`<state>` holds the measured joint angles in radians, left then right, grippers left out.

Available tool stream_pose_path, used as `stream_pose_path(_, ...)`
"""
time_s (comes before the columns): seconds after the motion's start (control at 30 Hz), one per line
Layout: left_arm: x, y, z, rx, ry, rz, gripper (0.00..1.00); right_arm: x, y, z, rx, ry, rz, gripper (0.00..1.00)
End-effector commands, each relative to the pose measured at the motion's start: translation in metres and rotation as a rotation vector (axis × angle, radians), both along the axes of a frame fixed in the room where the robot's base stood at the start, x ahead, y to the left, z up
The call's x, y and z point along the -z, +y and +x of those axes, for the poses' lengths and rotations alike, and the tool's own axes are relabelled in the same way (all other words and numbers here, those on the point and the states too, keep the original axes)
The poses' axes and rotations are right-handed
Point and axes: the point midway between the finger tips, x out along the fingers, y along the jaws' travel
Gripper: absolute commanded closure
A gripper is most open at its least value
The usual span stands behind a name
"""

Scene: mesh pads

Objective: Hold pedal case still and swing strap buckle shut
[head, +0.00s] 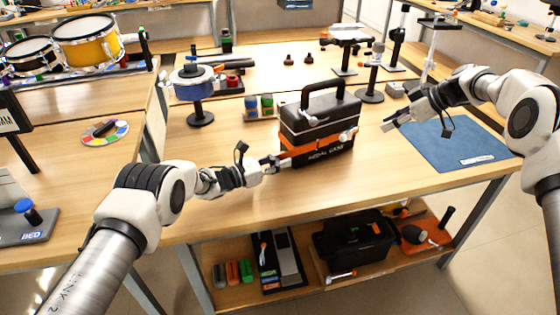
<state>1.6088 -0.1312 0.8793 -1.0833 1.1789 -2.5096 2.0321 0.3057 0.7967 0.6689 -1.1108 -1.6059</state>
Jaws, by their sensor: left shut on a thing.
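The pedal case (331,150) is a black box with an orange band and a black top handle. It stands upright on the wooden table, its lettered front facing me. My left gripper (279,162) is at the case's left front edge, shut on the case there. A small orange and white piece (346,135) sits on the case's right side, probably the strap buckle; its exact position is too small to tell. My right gripper (417,122) is apart from the case to its right, above a blue mat, with its fingers spread and nothing visible between them.
The blue mat (455,150) lies on the right of the table. A lower shelf (236,298) holds a black case and tools. The table front left of the case is clear.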

Motion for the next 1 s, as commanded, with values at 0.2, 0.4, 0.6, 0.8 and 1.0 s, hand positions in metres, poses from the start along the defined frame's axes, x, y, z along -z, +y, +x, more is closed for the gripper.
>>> stream_pose_path(0.2, 0.006, -0.001, -0.003, 0.003, 0.01, 0.005, 1.0, -0.007, -0.007, -0.004, 0.001, 0.001, -0.001, 0.73)
stream_pose_path(0.4, 0.002, -0.001, -0.001, 0.003, 0.003, 0.001, 0.53, -0.007, -0.006, -0.004, 0.001, 0.001, -0.001, 0.73)
stream_pose_path(0.6, 0.001, 0.0, -0.001, 0.002, 0.001, 0.0, 0.48, -0.007, -0.006, -0.004, 0.001, 0.001, -0.001, 0.73)
stream_pose_path(0.8, 0.003, 0.006, -0.003, -0.001, 0.006, 0.003, 0.48, -0.007, -0.006, -0.004, 0.001, 0.001, -0.001, 0.73)
stream_pose_path(1.0, 0.002, 0.043, -0.021, -0.003, 0.007, 0.002, 0.48, -0.007, -0.006, -0.004, 0.001, 0.001, -0.001, 0.73)
